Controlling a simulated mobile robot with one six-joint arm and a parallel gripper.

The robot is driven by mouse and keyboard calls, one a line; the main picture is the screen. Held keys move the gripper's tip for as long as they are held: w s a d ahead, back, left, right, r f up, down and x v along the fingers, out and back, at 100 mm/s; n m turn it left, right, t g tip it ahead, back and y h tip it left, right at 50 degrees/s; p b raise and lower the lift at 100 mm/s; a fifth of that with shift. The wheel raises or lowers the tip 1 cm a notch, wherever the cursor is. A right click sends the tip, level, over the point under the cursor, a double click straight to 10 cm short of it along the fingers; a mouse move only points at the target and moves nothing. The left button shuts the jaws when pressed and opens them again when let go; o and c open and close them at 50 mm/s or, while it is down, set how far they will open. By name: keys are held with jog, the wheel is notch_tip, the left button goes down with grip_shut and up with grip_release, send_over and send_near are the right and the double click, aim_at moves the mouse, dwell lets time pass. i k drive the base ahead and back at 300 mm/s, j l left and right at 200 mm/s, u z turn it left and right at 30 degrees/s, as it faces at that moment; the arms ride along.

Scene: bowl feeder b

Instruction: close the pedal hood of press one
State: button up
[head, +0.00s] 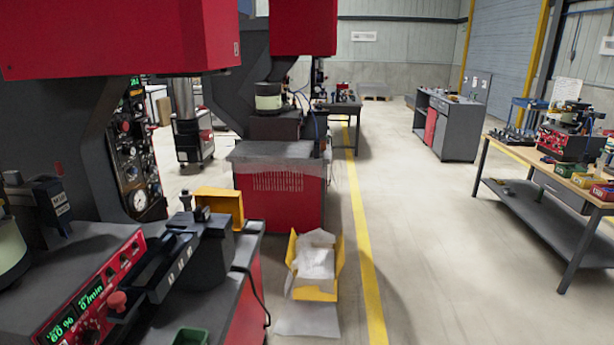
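I see two red and dark grey presses in the head view: a near one (110,40) that fills the left side, and a second one (275,205) behind it. No number shows that tells me which is press one. I cannot make out a pedal or its hood for certain. A yellow open box-like thing (332,290) with whitish sheets in it stands on the floor, right of the near press's bench. I cannot tell whether it is the pedal hood. My gripper is not in view.
The near bench carries a red control panel (90,285), a dark feeder unit (180,260) and a yellow block (220,205). A pale sheet (308,320) lies on the floor. A yellow line (365,250) bounds a clear aisle. A wooden workbench (550,185) stands right.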

aim_at(220, 201)
jog(key=i+z, duration=0.15)
jog(key=i, duration=1.1)
jog(key=i+j+z, duration=0.2)
jog(key=i, duration=1.05)
jog(key=i+l+u, duration=0.15)
jog(key=u, duration=0.25)
jog(key=i+l+u, duration=0.3)
jog(key=u, duration=0.15)
jog(key=i+l+u, duration=0.25)
jog(key=u, duration=0.15)
jog(key=i+l+u, duration=0.1)
jog(key=l+u, duration=0.35)
jog(key=i+l+u, duration=0.1)
jog(key=l+u, duration=2.05)
jog(key=i+j, duration=0.2)
jog(key=i+j+z, duration=0.15)
jog(key=j, duration=0.25)
jog(key=i+j, duration=0.25)
jog(key=i+j+z, duration=0.15)
jog(key=j, duration=0.3)
jog(key=i+j, duration=0.2)
jog(key=j, duration=0.15)
jog(key=i+l+z, duration=0.15)
jog(key=i, duration=0.35)
jog(key=i+l+z, duration=0.1)
jog(key=i+l, duration=0.15)
jog(key=i, duration=0.3)
